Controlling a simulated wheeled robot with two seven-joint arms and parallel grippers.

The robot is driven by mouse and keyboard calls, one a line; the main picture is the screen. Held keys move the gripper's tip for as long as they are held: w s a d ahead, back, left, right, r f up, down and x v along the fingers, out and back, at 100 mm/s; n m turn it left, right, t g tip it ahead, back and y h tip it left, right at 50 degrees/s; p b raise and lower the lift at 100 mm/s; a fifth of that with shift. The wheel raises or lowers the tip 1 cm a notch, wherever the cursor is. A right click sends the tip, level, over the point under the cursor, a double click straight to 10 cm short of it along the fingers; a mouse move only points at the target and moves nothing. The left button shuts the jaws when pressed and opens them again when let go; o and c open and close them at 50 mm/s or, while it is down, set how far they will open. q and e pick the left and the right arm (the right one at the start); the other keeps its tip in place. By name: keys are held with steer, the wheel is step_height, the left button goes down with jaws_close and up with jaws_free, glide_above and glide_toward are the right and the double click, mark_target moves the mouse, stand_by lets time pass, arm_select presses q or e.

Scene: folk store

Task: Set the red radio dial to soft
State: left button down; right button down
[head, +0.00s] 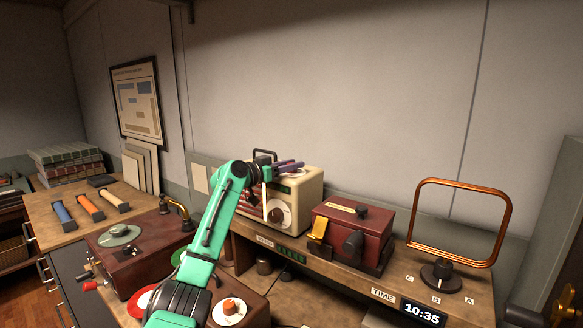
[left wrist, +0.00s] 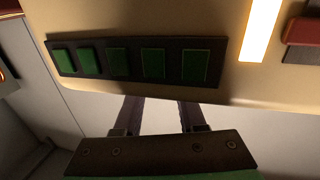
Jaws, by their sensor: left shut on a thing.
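A cream radio (head: 312,190) with a red striped front and a round pale dial with a dark knob (head: 276,214) stands on the wooden shelf. My left gripper (head: 288,167) is at its upper front, its dark purple fingers pointing right. In the left wrist view the fingers (left wrist: 157,112) reach to the edge of a cream surface (left wrist: 150,15) with a row of green buttons (left wrist: 130,63). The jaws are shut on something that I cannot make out. A red box (head: 340,227) with a dark knob stands to the right. My right gripper is not in view.
An orange-red knob on a pale disc (head: 229,310) lies low in front, near my left arm. A copper loop (head: 460,222) on a black knob base stands at the right. A clock (head: 422,313) reads 10:35. A wooden machine with a brass horn (head: 140,245) is on the left.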

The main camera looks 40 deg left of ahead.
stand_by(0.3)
arm_select(q)
steer(key=shift+c, duration=2.4)
jaws_free()
steer(key=shift+s+a+f+b, duration=0.1)
steer(key=shift+s+f+b, duration=0.05)
steer(key=shift+s+b, duration=0.15)
steer(key=s+a+b, duration=0.1)
steer(key=s+b, duration=0.8)
steer(key=s, duration=0.4)
steer(key=shift+s+a+b, duration=0.4)
